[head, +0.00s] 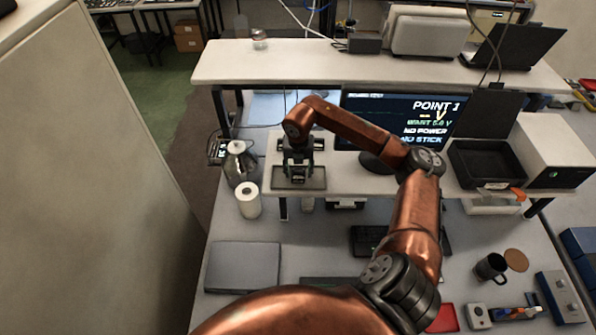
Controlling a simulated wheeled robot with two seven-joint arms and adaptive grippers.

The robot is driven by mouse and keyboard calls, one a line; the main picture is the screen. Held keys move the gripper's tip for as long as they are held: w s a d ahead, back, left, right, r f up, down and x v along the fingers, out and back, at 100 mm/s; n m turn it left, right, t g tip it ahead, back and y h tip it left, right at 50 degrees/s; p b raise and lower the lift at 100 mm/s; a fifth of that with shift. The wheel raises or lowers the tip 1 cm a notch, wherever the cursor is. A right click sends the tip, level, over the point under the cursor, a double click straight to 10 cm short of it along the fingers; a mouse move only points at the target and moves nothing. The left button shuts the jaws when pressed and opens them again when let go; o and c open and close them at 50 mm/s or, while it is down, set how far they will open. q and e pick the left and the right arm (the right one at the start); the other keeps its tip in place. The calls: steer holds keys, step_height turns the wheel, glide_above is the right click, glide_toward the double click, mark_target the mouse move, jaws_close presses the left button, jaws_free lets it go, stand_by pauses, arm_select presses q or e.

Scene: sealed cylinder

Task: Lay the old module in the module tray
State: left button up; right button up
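My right gripper (298,174) points down over a shallow grey tray with a dark rim (318,184) on the raised shelf, left of the monitor. This looks like the module tray. A small dark, greenish shape shows between the fingertips. It is too small to tell whether it is the old module, or whether it is gripped or rests on the tray. The gripper itself hides the middle of the tray. My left gripper is out of view.
A steel kettle (240,163) and a white paper roll (248,200) stand left of the tray. A monitor (405,120) reads "NO POWER". A black bin (487,162) stands on the right. A closed grey laptop (243,266) and a mug (490,267) lie nearer.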

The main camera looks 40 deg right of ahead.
mark_target(298, 176)
steer(key=shift+o, duration=0.5)
steer(key=shift+r, duration=0.25)
step_height(298, 176, up, 12)
steer(key=s+b, duration=0.1)
steer(key=b, duration=0.2)
steer(key=shift+a+b, duration=0.4)
steer(key=shift+a, duration=0.05)
